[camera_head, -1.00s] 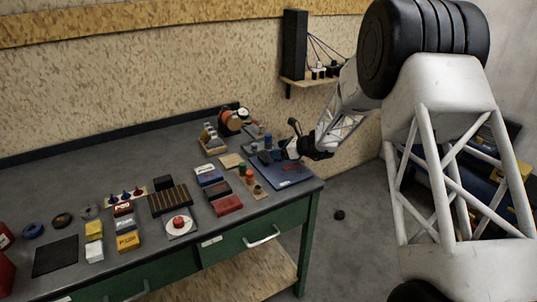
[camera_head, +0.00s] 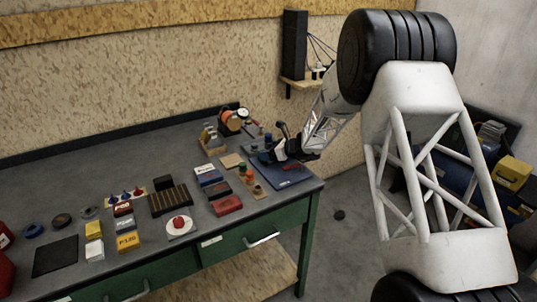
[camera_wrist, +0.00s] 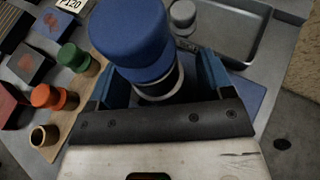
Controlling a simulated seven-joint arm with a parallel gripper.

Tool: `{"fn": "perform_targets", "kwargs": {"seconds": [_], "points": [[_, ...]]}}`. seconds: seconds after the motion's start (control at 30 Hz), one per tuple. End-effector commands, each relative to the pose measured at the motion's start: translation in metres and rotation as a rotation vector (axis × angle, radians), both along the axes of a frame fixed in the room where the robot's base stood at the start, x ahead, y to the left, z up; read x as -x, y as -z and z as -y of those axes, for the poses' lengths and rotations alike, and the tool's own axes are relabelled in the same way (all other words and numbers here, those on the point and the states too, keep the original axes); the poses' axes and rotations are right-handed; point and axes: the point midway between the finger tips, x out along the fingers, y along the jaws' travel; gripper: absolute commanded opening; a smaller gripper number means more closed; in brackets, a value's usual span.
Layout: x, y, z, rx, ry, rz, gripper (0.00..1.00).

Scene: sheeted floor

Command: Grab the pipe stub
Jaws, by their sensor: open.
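A blue-capped cylinder (camera_wrist: 130,42) with a metallic ring below stands upright between the blue fingers of my open gripper (camera_wrist: 163,88) in the wrist view. It also shows as a small blue top (camera_head: 268,138) in the head view. I cannot tell whether the fingers touch it; its base is hidden. A short hollow brass-coloured piece (camera_wrist: 45,136) stands at the near end of a wooden strip, left of my gripper. I cannot tell for certain which of these is the pipe stub. In the head view my gripper (camera_head: 275,153) is low over the bench's right end.
Orange (camera_wrist: 52,97) and green (camera_wrist: 78,61) knobs stand on the wooden strip (camera_wrist: 97,75). A grey tray (camera_wrist: 240,45) with a grey knob (camera_wrist: 183,14) lies beyond the gripper. Boxes and small parts crowd the bench (camera_head: 100,170) to the left; its right edge is close.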

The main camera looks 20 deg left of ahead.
Motion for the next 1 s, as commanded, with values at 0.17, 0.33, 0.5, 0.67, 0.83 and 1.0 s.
{"fn": "perform_targets", "kwargs": {"seconds": [0.17, 0.33, 0.5, 0.67, 0.83, 1.0], "points": [[-0.0004, 0.0007, -0.0018, 0.0, 0.0, 0.0, 0.74], [-0.0003, 0.0007, -0.0016, 0.0, 0.0, 0.0, 0.74], [-0.0002, 0.0007, -0.0016, 0.0, 0.0, 0.0, 0.74], [-0.0002, 0.0007, -0.0016, 0.0, 0.0, 0.0, 0.6], [-0.0002, 0.0007, -0.0016, 0.0, 0.0, 0.0, 0.34], [-0.0004, -0.0001, -0.0016, -0.001, 0.0, 0.0, 0.1]]}}
